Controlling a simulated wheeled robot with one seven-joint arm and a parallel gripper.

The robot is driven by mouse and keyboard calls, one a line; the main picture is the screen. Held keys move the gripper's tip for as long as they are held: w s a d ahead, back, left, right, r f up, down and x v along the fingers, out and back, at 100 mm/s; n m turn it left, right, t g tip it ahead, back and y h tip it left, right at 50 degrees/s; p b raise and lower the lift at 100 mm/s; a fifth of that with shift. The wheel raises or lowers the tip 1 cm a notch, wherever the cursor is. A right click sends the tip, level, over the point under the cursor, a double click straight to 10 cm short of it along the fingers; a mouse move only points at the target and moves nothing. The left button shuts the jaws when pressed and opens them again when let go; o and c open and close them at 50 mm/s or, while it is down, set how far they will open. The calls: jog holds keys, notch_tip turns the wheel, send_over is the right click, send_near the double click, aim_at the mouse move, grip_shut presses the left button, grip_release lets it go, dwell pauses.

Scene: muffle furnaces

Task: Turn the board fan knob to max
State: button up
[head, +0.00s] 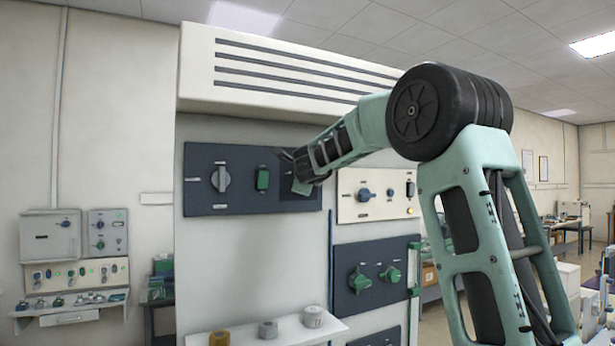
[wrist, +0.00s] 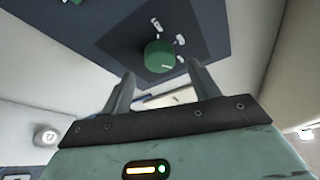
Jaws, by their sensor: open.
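A round green knob (wrist: 158,56) sits on a darker square plate (wrist: 205,30) of the blue-grey panel in the wrist view, with small pale labels around it. The labels are too small to read, so I cannot confirm its name or setting. My gripper (wrist: 160,74) is open, its two fingers spread either side below the knob, with nothing between them. In the head view my gripper (head: 293,170) is at the right part of the upper dark panel (head: 225,208) and hides the knob there. Whether the fingers touch anything is unclear.
A cream panel (head: 380,211) with a blue knob (head: 365,195) is at right. Below it, a dark panel carries green knobs (head: 360,281).

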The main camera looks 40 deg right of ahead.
jog(key=b+v, duration=0.2)
jog(key=v, duration=1.2)
jog(key=shift+s, duration=0.1)
jog(key=w+a+f+n+t+y+b, duration=0.1)
jog(key=a+f+n+y+b, duration=0.2)
jog(key=a+f+n+y, duration=0.45)
jog(key=w+a+f+n+y+b, duration=0.2)
jog(key=a+f+n, duration=0.45)
jog(key=a, duration=0.65)
jog(key=s+a+f+n+g+y+b, duration=0.2)
jog(key=s+a+f+n, duration=0.15)
jog(key=a+f, duration=0.4)
jog(key=s+a+f+n+g+y+b, duration=0.2)
jog(key=s+a+f+n+y, duration=0.15)
jog(key=a+f, duration=0.35)
jog(key=s+a+f+n+g+b, duration=0.2)
jog(key=s+a+f+n+g, duration=0.15)
jog(key=s+f, duration=0.35)
jog(key=s+a+f+n+g+b, duration=0.1)
jog(key=s+a+f+n+g, duration=0.1)
jog(key=s+f+n, duration=0.5)
jog(key=s+d+f+n+g+h+b, duration=0.3)
jog(key=s+d+f+n+g+h, duration=0.1)
jog(key=s+f, duration=0.9)
jog(key=shift+s+f+n+g+h+b, duration=0.3)
jog(key=shift+f+n+g+b, duration=0.15)
jog(key=shift+n, duration=0.1)
jog(key=shift+d, duration=0.1)
